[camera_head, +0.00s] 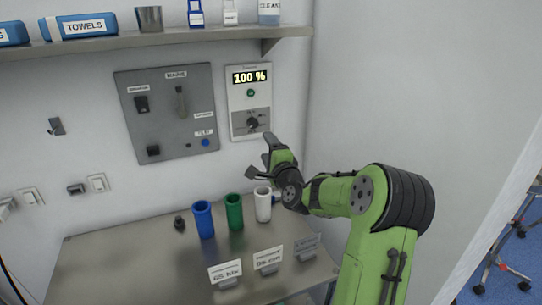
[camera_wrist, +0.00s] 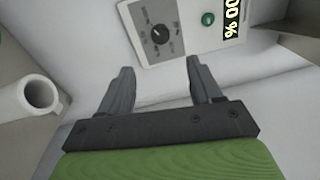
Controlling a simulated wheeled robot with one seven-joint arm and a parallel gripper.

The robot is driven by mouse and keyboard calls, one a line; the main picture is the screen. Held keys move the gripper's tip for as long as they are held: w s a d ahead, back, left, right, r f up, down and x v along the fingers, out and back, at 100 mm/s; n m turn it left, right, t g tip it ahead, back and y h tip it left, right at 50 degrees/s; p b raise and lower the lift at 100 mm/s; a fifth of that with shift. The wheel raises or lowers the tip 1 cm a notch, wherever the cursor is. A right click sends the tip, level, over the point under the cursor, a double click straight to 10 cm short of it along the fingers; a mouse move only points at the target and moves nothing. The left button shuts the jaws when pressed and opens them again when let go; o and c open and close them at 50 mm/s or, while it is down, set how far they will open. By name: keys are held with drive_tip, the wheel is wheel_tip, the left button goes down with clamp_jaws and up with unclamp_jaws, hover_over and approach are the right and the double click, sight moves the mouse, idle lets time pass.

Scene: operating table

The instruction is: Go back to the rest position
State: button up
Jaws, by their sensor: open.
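My gripper (camera_wrist: 158,82) is open and empty in the wrist view, its two dark fingers spread apart in front of the white wall. In the head view my gripper (camera_head: 258,158) is raised above the right part of the metal table, below the dial box (camera_head: 250,100) that reads 100 %. The dial box also shows at the top of the wrist view (camera_wrist: 160,32). A white cup (camera_head: 263,205) stands on the table below my gripper; it shows at the left of the wrist view (camera_wrist: 40,95), apart from the fingers.
A blue cup (camera_head: 203,220) and a green cup (camera_head: 234,212) stand left of the white one. Several label cards (camera_head: 268,259) stand along the front of the table (camera_head: 130,262). A switch panel (camera_head: 165,110) and a shelf (camera_head: 170,38) are on the wall. A side wall (camera_head: 400,90) rises at right.

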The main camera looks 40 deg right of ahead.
drive_tip(key=shift+v, duration=1.05)
drive_tip(key=a+n+g+y, duration=0.2)
drive_tip(key=a+n+y, duration=0.3)
drive_tip(key=a+n, duration=0.5)
drive_tip(key=s+a+n+g+p, duration=0.2)
drive_tip(key=s+a+n+g, duration=0.4)
drive_tip(key=a, duration=0.7)
drive_tip(key=s+a+f+n+g, duration=0.1)
drive_tip(key=s+n+g, duration=0.1)
drive_tip(key=s, duration=1)
drive_tip(key=s+a+f+n+g+p, duration=0.1)
drive_tip(key=s+n, duration=0.3)
drive_tip(key=s, duration=0.9)
drive_tip(key=shift+s+a+g, duration=0.3)
drive_tip(key=shift+a+g, duration=0.3)
drive_tip(key=shift+a, duration=0.05)
